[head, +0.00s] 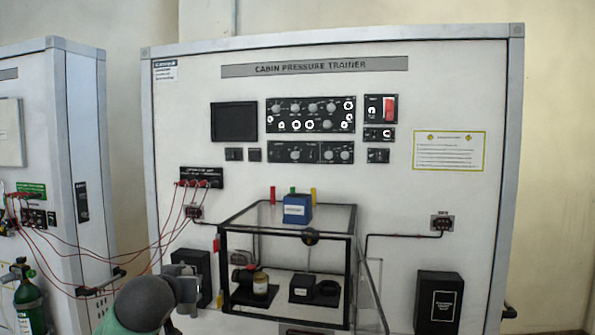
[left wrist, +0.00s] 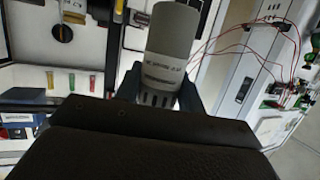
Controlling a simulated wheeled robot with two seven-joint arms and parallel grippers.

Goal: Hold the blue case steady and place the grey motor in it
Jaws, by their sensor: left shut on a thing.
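The grey motor (left wrist: 168,48) is a grey cylinder with printed text and a slotted dark end. It fills the space between the fingers of my left gripper (left wrist: 158,90), which is shut on it. In the head view my left gripper (head: 186,288) is at the lower left, in front of the panel and left of the clear box; the motor is hard to make out there. The blue case (head: 297,209) sits on top of the clear box, apart from the gripper. A blue part of it shows at the left edge of the left wrist view (left wrist: 18,133). My right gripper is out of view.
Red, green and yellow posts (head: 293,191) stand behind the case. Red cables (head: 130,250) hang at the left near my arm. A black box (head: 438,300) is at the right.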

